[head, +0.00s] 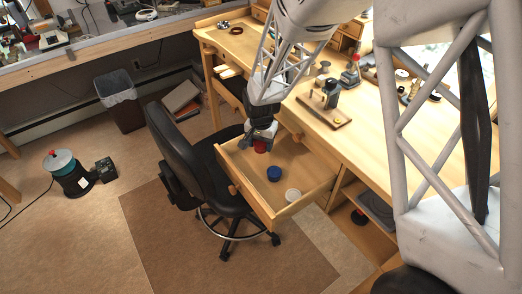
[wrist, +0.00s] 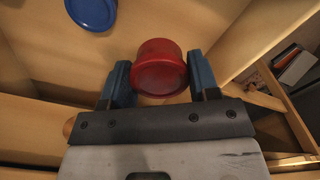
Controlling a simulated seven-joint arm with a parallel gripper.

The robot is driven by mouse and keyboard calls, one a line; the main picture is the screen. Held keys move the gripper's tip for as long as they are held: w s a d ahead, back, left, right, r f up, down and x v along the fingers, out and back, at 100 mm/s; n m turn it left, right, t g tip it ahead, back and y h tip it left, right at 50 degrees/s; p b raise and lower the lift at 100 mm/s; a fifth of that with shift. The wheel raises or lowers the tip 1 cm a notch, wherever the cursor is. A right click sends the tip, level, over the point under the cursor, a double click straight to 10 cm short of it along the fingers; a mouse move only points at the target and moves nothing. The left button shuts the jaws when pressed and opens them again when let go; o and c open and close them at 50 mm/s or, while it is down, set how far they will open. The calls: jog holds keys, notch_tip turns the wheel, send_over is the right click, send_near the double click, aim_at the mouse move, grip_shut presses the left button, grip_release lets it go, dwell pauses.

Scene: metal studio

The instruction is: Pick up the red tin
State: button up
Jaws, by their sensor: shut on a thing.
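The red tin (wrist: 160,68) is between the two blue fingers of my gripper (wrist: 160,82) in the wrist view, and the fingers are shut on it. In the head view the red tin (head: 261,146) shows below my gripper (head: 262,138), over the far left part of the open drawer (head: 254,192). I cannot tell whether the tin touches the drawer floor.
A blue tin (head: 274,173) and a white tin (head: 292,195) are in the drawer, nearer its front. A black chair (head: 190,150) stands close to the drawer's left side. The wooden desk top (head: 350,105) above holds tools and a small stand.

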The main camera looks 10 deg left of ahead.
jog(key=shift+r, duration=1.3)
